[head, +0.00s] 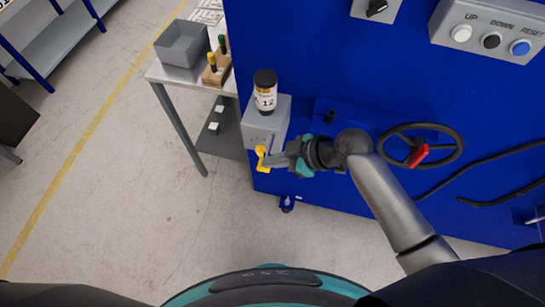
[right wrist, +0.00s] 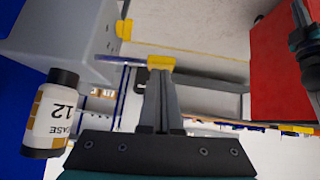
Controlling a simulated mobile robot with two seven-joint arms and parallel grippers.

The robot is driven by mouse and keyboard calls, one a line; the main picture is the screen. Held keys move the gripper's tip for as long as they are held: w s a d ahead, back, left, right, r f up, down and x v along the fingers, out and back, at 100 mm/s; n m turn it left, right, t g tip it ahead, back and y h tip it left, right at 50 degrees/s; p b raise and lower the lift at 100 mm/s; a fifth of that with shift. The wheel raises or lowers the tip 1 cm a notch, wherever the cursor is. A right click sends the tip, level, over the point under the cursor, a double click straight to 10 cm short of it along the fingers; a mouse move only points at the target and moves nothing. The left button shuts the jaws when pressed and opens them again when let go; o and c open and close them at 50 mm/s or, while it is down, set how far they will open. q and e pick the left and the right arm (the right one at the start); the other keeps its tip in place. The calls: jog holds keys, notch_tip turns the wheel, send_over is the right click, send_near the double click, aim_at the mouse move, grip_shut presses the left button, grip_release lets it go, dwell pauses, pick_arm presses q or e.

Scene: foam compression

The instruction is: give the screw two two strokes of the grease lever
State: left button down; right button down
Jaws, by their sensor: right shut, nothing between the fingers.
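A yellow lever (head: 262,157) sits at the box's lower front. My right gripper (head: 277,160) is shut and empty, its tips at the lever from the right. In the right wrist view, a yellow piece (right wrist: 161,62) shows right at the closed fingertips (right wrist: 159,75); whether they touch is unclear. The grey box (right wrist: 70,35) and the labelled bottle (right wrist: 50,118) are at left there.
The blue machine (head: 330,60) has a black handwheel (head: 428,126) with a red handle and a panel (head: 490,28) with UP, DOWN and RESET buttons. A side table (head: 165,73) at left holds a grey bin (head: 182,44) and a wooden tool block (head: 216,72).

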jog(key=f, duration=0.1)
jog(key=f+n+t+b, duration=0.1)
jog(key=f+t+b, duration=0.1)
jog(key=shift+s, duration=0.3)
jog(key=shift+r+h, duration=0.1)
jog(key=shift+h, duration=0.2)
jog(key=shift+r+p, duration=0.7)
jog(key=shift+p, duration=0.2)
jog(key=shift+r, duration=0.1)
jog(key=w+a+r+p+v, duration=0.1)
jog(key=p+v, duration=0.3)
jog(key=v, duration=0.8)
jog(key=shift+r+p, duration=0.35)
jog(key=shift+r, duration=0.4)
